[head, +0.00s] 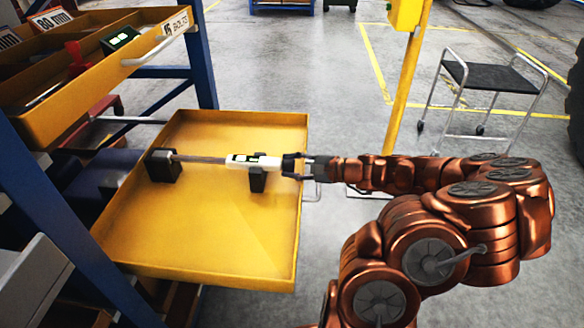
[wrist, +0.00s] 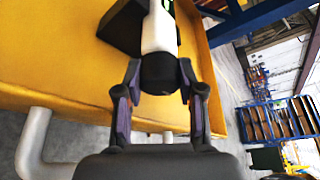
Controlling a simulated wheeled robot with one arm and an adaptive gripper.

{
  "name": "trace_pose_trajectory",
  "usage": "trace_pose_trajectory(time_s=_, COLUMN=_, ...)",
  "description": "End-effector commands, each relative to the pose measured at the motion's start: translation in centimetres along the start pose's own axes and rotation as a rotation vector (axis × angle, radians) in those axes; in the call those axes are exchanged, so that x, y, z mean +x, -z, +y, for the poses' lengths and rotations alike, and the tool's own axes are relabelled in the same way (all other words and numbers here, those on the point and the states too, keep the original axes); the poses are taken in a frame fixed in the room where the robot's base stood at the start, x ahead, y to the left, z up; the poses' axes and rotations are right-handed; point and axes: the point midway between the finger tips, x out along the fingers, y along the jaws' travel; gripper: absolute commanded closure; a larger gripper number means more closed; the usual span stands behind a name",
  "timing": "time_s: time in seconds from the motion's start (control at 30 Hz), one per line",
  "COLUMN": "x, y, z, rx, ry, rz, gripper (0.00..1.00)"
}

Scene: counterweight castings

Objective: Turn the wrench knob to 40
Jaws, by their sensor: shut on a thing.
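The wrench (head: 212,160) lies level across two dark stands in a yellow tray (head: 220,245). Its grey shaft points left, and its white handle with a small display is on the right. In the wrist view the white handle (wrist: 159,30) ends in a black knob (wrist: 159,75). My gripper (head: 291,166) comes from the right and is shut on the knob at the handle's end. In the wrist view my gripper's fingers (wrist: 158,85) sit on both sides of the knob. The display's number is too small to read.
A left stand (head: 163,165) and a right stand (head: 257,181) support the wrench. A yellow upper drawer (head: 100,65) on a blue rack overhangs at left. A yellow post (head: 408,80) and a black-topped cart (head: 490,75) stand behind.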

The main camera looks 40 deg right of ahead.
Motion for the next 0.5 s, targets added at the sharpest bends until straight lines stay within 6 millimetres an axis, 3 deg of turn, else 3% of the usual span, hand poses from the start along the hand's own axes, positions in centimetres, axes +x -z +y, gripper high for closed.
trace_pose_trajectory(time_s=0.23, x=-0.02, y=0.09, z=0.03, rx=0.001, ry=-0.001, rz=0.002, gripper=0.97)
trace_pose_trajectory(time_s=0.27, x=-0.02, y=0.09, z=0.02, rx=0.001, ry=0.000, rz=0.002, gripper=0.60)
trace_pose_trajectory(time_s=0.37, x=-0.01, y=0.07, z=0.03, rx=0.001, ry=-0.001, rz=0.002, gripper=0.51)
trace_pose_trajectory(time_s=0.5, x=-0.01, y=0.06, z=0.03, rx=0.002, ry=-0.001, rz=0.001, gripper=0.51)
